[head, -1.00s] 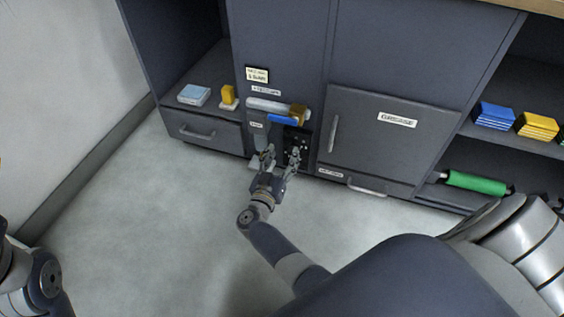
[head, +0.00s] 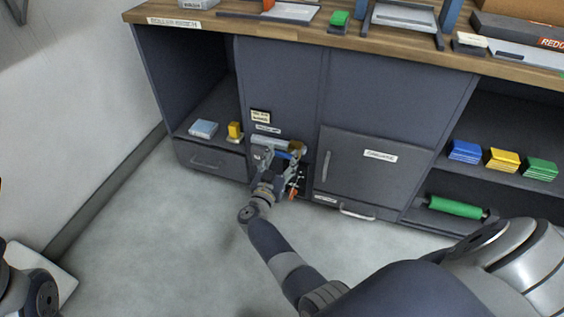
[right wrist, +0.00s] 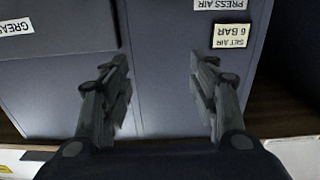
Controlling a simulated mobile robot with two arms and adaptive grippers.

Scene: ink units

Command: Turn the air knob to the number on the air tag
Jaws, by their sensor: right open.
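The air tag (head: 260,116) is a small cream card on the dark blue cabinet front. It also shows upside down in the right wrist view (right wrist: 231,36) and seems to read 6 BAR. The press air label (head: 267,129) is just below it. Under that, a silver bar with a brass end (head: 297,147) and a blue part lies across the front, partly hidden by my gripper. I cannot make out the air knob. My right gripper (head: 280,158) is open in front of this fitting. In the right wrist view its fingers (right wrist: 162,75) are apart with nothing between them.
The grease door (head: 380,170) is to the right of the fitting. An orange part (head: 293,191) shows beside my gripper. A yellow item (head: 235,130) and pale blue block (head: 203,129) sit on the left shelf. The wooden worktop (head: 345,40) is above; floor in front is clear.

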